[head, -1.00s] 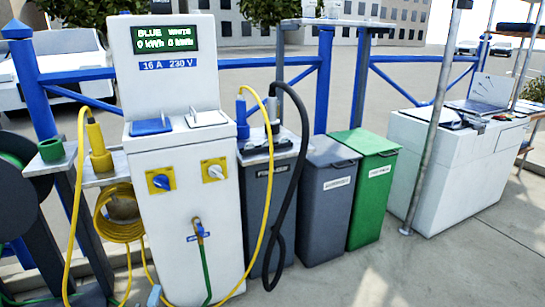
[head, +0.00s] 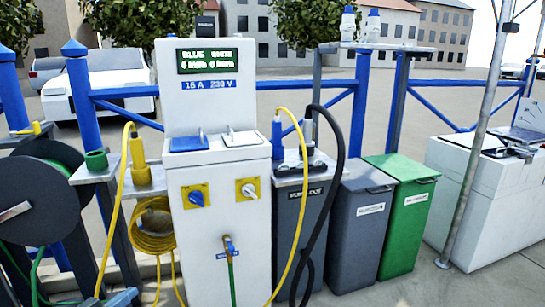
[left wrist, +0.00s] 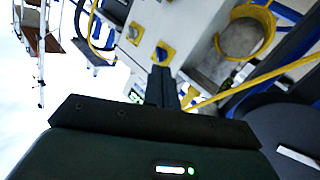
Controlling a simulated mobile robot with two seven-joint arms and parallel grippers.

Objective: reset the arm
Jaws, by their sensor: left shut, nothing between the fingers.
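My left gripper (left wrist: 162,88) shows in the left wrist view with its two dark fingers together and nothing between them. Beyond the fingers, in that view, is the white power pedestal (left wrist: 180,20) with its yellow switch plates, seen tilted. I cannot tell how far the fingertips are from it. The pedestal also stands upright in the head view (head: 217,95), with a green display and a blue "16 A 230 V" label. At the bottom left of the head view I cannot clearly make out the left gripper. My right gripper is not in view.
A yellow cable (head: 152,240) hangs coiled left of the pedestal, by a dark hose reel (head: 40,195). Right of it stand a dark vacuum bin with a black hose (head: 340,170), a grey bin (head: 358,225), a green bin (head: 405,220), a metal pole (head: 470,150) and a white cabinet (head: 490,210).

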